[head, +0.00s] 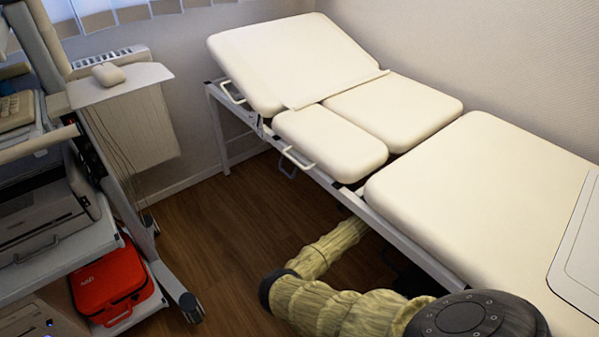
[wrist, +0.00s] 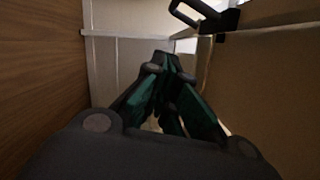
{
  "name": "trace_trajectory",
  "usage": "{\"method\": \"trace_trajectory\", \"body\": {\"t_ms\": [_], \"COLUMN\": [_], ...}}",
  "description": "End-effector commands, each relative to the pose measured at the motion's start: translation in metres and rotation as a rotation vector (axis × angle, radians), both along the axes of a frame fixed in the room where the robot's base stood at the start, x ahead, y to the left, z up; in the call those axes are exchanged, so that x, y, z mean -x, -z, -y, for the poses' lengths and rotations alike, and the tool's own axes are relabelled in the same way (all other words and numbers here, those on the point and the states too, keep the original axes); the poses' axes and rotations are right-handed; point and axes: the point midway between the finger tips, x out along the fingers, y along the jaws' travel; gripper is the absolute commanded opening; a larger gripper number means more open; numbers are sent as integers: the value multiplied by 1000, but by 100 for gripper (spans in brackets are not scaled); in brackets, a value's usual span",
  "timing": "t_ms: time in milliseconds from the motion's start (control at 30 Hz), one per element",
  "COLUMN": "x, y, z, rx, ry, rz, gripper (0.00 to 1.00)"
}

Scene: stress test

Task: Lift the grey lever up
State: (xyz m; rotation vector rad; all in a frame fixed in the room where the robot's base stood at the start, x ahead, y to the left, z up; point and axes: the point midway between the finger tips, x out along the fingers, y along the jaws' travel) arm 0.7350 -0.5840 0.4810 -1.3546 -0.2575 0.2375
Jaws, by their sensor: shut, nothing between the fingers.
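The white treatment couch (head: 500,190) has a raised backrest and a light metal frame. A small grey lever-like loop (head: 287,172) hangs below the frame, just under a white side handle (head: 298,158). In the wrist view a dark loop handle (wrist: 190,22) sticks out at the top, beside the frame; I cannot tell for sure whether it is the same lever. My gripper (wrist: 168,62) is shut and empty, its fingertips below and left of that dark handle and apart from it in the picture. In the head view my gripper is hidden; my arm reaches under the couch edge.
A second white handle (head: 232,93) is on the frame near the backrest. An equipment cart (head: 105,215) stands at the left, with a red bag (head: 112,280) on its low shelf. Brown wooden floor (head: 215,235) is free between cart and couch. A radiator (head: 135,125) is behind.

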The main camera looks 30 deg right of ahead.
Motion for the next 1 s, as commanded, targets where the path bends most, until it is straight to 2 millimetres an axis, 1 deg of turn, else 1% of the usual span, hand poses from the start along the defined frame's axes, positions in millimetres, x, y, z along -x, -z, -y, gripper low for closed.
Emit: {"method": "trace_trajectory", "body": {"t_ms": [267, 433, 567, 800, 1000], "x": [-1, -11, -28, -65, -91], "y": [0, -1, -2, -3, -5], "z": [0, -4, -9, -21, -30], "rx": [0, 0, -1, -1, 0], "ry": [1, 1, 2, 2, 1], "rz": [2, 3, 5, 5, 5], "gripper": [0, 0, 0, 0, 0]}}
